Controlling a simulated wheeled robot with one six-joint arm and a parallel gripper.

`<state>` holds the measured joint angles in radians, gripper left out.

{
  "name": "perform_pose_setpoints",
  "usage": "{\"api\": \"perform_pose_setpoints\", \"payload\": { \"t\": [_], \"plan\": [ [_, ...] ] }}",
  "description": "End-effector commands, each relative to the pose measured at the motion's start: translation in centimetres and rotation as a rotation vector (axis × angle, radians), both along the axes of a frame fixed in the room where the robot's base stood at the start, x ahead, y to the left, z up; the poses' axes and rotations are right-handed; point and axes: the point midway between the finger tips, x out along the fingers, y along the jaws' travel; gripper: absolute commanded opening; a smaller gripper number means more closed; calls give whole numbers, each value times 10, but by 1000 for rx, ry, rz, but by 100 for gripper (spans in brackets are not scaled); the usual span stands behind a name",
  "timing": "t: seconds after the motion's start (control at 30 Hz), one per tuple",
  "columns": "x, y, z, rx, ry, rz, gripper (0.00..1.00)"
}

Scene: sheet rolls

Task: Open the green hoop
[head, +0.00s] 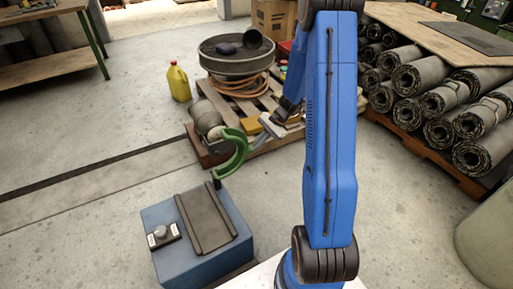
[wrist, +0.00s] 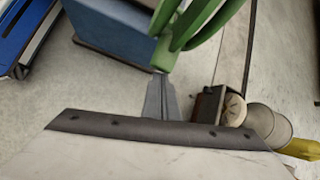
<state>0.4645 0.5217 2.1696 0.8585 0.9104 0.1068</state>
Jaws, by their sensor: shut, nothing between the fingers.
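The green hoop (head: 241,152) is a curved band at the back corner of a blue box (head: 178,262), with its lower end by a dark bracket (head: 217,184). The hoop curves up and to the right. In the wrist view the hoop (wrist: 208,22) shows at the top as green bands beside the blue box (wrist: 112,30). My gripper (head: 257,139) is just right of the hoop in the head view. In the wrist view its fingers (wrist: 159,80) are together and empty, with tips close below the hoop's lower part; I cannot tell whether they touch.
A pallet (head: 262,128) behind holds a round dark pan (head: 237,60) and an orange hose. A yellow jug (head: 179,84) is farther back. Rolled sheets (head: 425,80) are stacked at right. The floor left of the box is clear.

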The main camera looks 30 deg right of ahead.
Motion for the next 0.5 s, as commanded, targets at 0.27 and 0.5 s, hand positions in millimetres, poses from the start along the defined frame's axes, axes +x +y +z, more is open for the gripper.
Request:
{"api": "perform_pose_setpoints", "payload": {
  "t": [0.27, 0.5],
  "plan": [
    [0, 0, 0, -2, 0, 0, 0],
    [0, 6, 15, -72, -2, 4, 0]
  ]
}}
